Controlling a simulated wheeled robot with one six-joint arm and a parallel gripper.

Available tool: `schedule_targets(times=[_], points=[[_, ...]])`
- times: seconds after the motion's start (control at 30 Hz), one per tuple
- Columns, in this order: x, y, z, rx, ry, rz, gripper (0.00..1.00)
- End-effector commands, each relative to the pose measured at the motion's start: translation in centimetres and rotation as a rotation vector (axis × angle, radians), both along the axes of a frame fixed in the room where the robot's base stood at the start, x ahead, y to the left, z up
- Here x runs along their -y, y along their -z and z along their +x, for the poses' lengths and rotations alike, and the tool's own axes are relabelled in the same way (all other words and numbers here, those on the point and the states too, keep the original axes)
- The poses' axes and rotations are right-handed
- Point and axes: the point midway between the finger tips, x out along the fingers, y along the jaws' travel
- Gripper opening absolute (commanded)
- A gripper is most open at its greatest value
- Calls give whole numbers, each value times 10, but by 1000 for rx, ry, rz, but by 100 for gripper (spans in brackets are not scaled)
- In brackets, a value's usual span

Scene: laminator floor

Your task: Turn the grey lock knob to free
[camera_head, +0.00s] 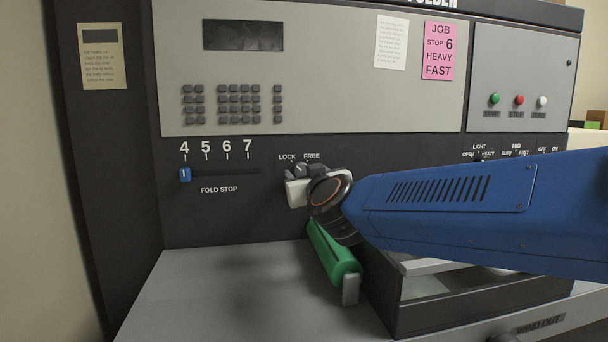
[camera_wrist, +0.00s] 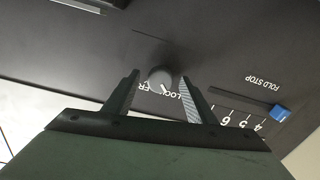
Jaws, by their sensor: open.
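The grey lock knob (camera_head: 301,169) sits on the dark front panel just below the LOCK and FREE labels, partly hidden behind my gripper. In the wrist view the round knob (camera_wrist: 160,77) shows between my fingertips, with a white pointer line that leans toward the LOCK label. My gripper (camera_wrist: 159,80) is open, one finger to each side of the knob with a gap on both sides. I cannot tell how far the fingertips reach along the knob's depth.
A blue fold stop slider (camera_head: 185,174) stands at 4, left of the knob. A pink job note (camera_head: 439,51) is on the upper panel. The panel around the knob is flat and clear.

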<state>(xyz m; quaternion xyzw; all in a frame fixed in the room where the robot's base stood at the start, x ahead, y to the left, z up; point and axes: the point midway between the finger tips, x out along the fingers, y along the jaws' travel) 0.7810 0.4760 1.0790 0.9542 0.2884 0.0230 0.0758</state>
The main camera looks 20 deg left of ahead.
Motion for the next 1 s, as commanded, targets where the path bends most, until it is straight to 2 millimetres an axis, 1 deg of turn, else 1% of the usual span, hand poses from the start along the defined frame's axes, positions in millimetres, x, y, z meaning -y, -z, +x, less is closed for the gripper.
schedule_targets(times=[0.1,0.37,0.4,0.47,0.5,0.53,0.83,1.0], points=[[-2,0,3,-1,0,1,51],[-2,0,4,-1,0,1,51],[-2,0,4,-1,0,1,41],[-2,0,4,-1,0,1,27],[-2,0,3,0,0,0,18],[-2,0,3,0,0,0,10],[-2,0,3,-12,0,17,10],[-2,0,3,-46,0,75,10]])
